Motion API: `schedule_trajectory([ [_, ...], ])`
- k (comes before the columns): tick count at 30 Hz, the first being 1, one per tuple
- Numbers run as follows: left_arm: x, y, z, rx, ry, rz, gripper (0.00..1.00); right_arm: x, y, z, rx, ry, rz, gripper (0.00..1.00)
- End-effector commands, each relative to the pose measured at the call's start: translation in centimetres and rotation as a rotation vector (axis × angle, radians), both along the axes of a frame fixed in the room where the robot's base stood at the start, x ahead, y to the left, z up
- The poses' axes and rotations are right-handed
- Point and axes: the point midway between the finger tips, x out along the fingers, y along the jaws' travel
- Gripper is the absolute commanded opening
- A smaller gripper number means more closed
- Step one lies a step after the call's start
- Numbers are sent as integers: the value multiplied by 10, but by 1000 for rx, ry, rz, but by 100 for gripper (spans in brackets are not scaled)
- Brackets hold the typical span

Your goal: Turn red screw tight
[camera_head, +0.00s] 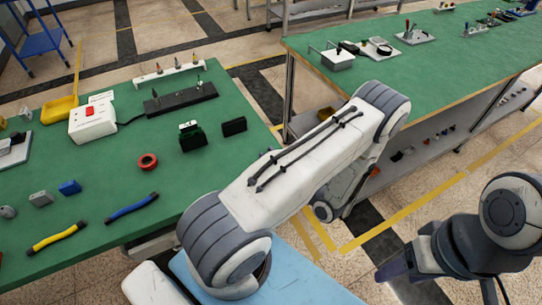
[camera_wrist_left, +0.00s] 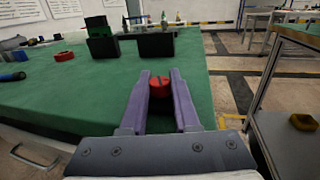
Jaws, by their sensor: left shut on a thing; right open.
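The red screw (camera_wrist_left: 159,87), with a dark slot across its round head, sits between the purple fingers of my left gripper (camera_wrist_left: 160,78) in the left wrist view. The fingers are shut on it, near the right end of the green table (camera_wrist_left: 60,92). What the screw is set in cannot be made out. In the head view my left arm hides both screw and left gripper. My right gripper (camera_head: 394,268) is at the lower right of the head view, over the floor and apart from the table; it is open and partly hidden.
A green-and-black block (camera_head: 193,137), a black block (camera_head: 234,126), a red ring (camera_head: 147,162), blue (camera_head: 132,206) and yellow (camera_head: 55,238) tools lie on the table. A black rack (camera_head: 180,99) stands behind. A second green-topped bench (camera_head: 440,60) stands right, across a floor gap.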

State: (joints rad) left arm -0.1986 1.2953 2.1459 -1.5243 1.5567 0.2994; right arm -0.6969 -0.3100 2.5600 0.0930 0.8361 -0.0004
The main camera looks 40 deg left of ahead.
Motion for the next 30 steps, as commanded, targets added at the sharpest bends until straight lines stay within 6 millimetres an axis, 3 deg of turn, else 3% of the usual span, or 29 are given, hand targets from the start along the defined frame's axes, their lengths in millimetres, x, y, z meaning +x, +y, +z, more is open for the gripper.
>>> schedule_trajectory([
  [9, -1, 1, 1, 4, 6, -232, 0, 0, 0, 6, 0, 0, 0, 60],
  [20, 0, 0, 1, 1, -1, -261, 0, 0, 0, 6, 0, 0, 0, 60],
  [21, 0, 0, 1, 1, -1, -261, 45, 0, 0, 6, 0, 0, 0, 60],
  [22, 0, 0, 1, 1, -1, -261, 56, 0, 0, 6, 0, 0, 0, 60],
  [23, 0, 0, 1, 1, -1, -261, 60, 0, 0, 5, 0, 0, 0, 60],
  [30, 0, 0, 0, 0, 0, -261, 60, 0, 0, 5, 0, 0, 0, 60],
])
